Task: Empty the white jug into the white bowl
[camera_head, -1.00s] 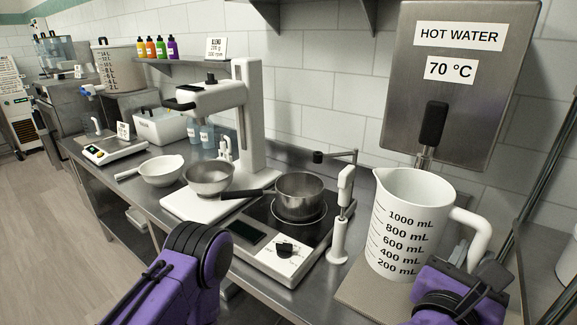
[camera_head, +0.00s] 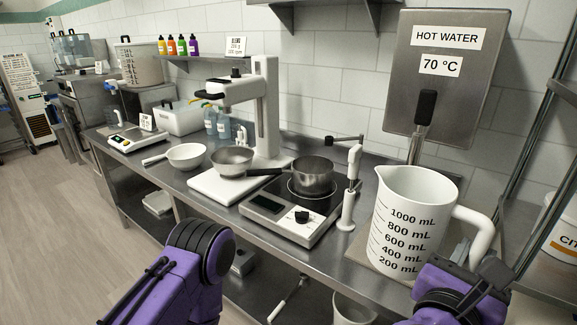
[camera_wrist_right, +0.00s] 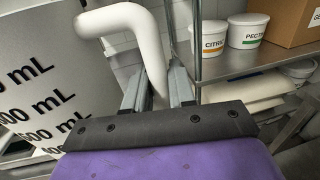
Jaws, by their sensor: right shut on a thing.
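The white jug (camera_head: 412,215), with black mL marks, is upright at the right of the head view. Its handle (camera_wrist_right: 138,32) runs between the fingers of my right gripper (camera_wrist_right: 157,92) in the right wrist view. The right gripper (camera_head: 482,268) is shut on this handle. The jug's contents are hidden behind its wall. The white bowl (camera_head: 187,156), with a side handle, stands on the counter left of the mixer, well away from the jug. My left arm shows at the bottom, but its gripper is not visible.
A metal bowl (camera_head: 232,161) sits at the white mixer (camera_head: 262,110). A saucepan (camera_head: 312,172) stands on the cooktop (camera_head: 275,219). A white hand blender (camera_head: 350,195) stands between the cooktop and jug. A hot water panel (camera_head: 440,80) is behind. Shelving is at the right.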

